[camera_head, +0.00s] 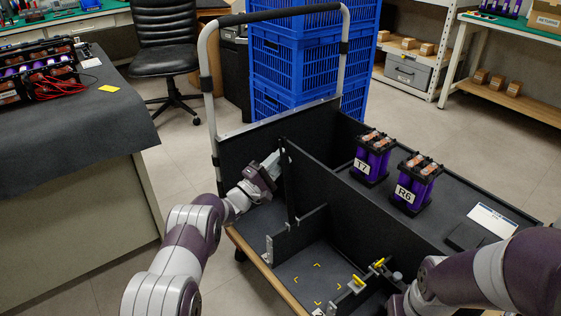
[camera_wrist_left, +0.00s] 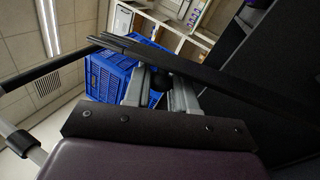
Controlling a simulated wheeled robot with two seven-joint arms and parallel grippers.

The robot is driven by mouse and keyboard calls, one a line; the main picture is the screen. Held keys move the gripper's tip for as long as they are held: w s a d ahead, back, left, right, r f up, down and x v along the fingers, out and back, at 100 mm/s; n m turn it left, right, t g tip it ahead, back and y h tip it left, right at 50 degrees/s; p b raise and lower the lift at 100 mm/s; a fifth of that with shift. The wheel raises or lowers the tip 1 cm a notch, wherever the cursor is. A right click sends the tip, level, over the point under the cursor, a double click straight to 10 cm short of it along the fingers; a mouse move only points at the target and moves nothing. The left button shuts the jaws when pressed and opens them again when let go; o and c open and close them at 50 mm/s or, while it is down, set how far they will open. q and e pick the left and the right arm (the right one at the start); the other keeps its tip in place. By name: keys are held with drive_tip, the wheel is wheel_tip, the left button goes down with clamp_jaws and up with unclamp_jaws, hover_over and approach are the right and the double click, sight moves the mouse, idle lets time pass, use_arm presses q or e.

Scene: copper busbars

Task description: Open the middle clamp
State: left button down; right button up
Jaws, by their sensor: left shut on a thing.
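My left gripper (camera_head: 270,165) is at the left compartment of the black cart, beside the top of a thin upright black panel (camera_head: 290,190). A long dark bar (camera_wrist_left: 200,72) crosses just beyond the fingertips. I cannot tell for certain whether the knob belongs to the middle clamp. Yellow-tipped clamps (camera_head: 357,281) and (camera_head: 379,263) stand at the right of the front compartment. My right arm comes in at the lower right; its fingers do not show.
The black cart (camera_head: 235,140) has a grey push handle (camera_head: 208,80). Purple blocks marked T7 (camera_head: 372,158) and R6 (camera_head: 413,184) stand on its right deck beside a white card (camera_head: 492,222). Blue crates (camera_head: 300,60) stand behind. The front compartment floor (camera_head: 312,275), with yellow corner marks, is empty.

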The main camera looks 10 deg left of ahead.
use_arm(q)
drive_tip(key=c, duration=1)
unclamp_jaws()
drive_tip(key=shift+s+a, duration=0.1)
drive_tip(key=p+v, duration=0.4)
drive_tip(key=v, duration=0.8)
drive_tip(key=shift+s+f+p, duration=0.2)
drive_tip(key=shift+p, duration=0.2)
drive_tip(key=shift+a, duration=0.15)
